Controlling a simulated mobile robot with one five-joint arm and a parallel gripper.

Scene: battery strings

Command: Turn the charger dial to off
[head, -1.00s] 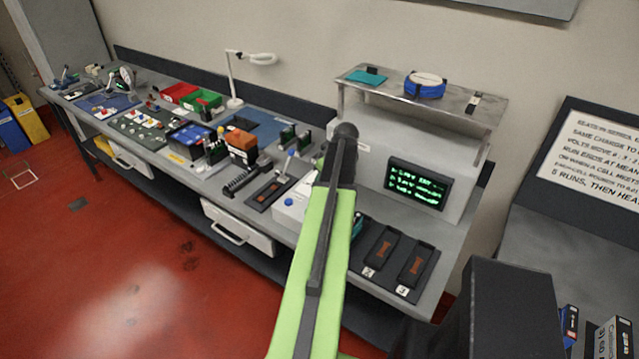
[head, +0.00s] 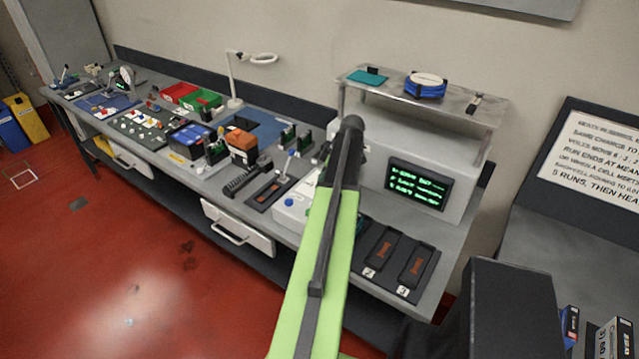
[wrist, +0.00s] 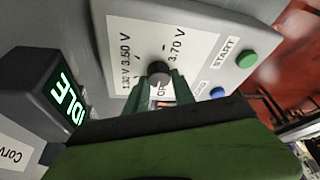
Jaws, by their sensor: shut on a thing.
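The charger's pale panel (wrist: 125,50) fills the middle of the wrist view. Its dark round dial (wrist: 158,70) stands among printed marks, including 3.50 V and 3.70 V; a label below it is partly covered. My gripper (wrist: 161,88) is shut on the dial, with one green finger on each side. Which mark the dial points at is not clear. A green START button (wrist: 246,58) and a blue button (wrist: 217,93) sit on the same panel. In the head view the charger (head: 292,212) is partly hidden behind my arm, which also hides the dial and my gripper.
A small dark display (wrist: 66,100) beside the panel reads IDLE. In the head view a screen (head: 418,186) with green text is right of my arm. Two dark battery bays (head: 398,258) lie in front of it. Battery packs and tools crowd the bench to the left.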

